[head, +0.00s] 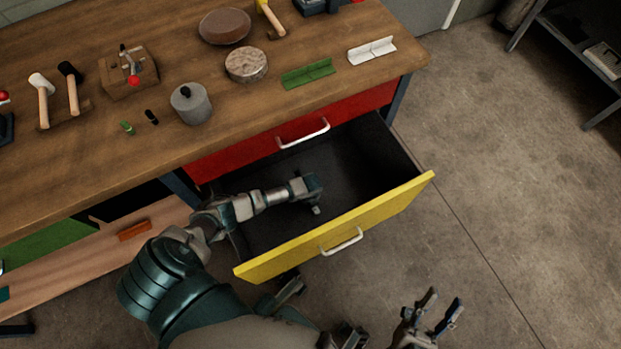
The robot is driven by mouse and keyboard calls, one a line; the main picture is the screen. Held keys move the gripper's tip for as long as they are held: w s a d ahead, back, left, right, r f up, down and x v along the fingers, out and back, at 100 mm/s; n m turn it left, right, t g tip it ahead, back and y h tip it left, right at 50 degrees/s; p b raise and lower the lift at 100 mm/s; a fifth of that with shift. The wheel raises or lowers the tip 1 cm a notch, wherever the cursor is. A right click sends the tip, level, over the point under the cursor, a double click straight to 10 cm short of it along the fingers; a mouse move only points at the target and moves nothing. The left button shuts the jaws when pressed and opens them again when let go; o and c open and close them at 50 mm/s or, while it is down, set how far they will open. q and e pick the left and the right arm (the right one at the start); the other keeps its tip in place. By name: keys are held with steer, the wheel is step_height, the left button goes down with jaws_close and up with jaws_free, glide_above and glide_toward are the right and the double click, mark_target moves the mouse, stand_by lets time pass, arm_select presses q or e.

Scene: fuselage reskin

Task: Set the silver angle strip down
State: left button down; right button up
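A silver-white angle strip (371,50) lies on the wooden workbench top, near its right end. A green angle strip (308,73) lies to its left. My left gripper (314,194) is down inside the open yellow-fronted drawer (380,210), well below and apart from both strips. Its fingers are small and dark here; I cannot tell whether they are open, and no held object shows. My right gripper (440,312) is at the bottom of the view, right of the drawer and over the floor. Its fingers are spread and empty.
The workbench (235,115) carries a grey cylinder (191,103), a round stone-like disc (246,65), a brown dish (224,26), mallets (56,95) and a wooden block with a clamp (128,72). A red drawer (240,150) is above the yellow one.

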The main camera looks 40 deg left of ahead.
arm_select(q)
steer(key=shift+d, duration=0.1)
arm_select(e)
steer(key=shift+s+d+r, duration=0.15)
steer(key=shift+s+d, duration=0.05)
steer(key=shift+d, duration=0.1)
arm_select(q)
steer(key=c, duration=1.3)
jaws_free()
arm_select(e)
steer(key=shift+t, duration=0.3)
steer(key=shift+a, duration=0.1)
steer(key=shift+r, duration=0.1)
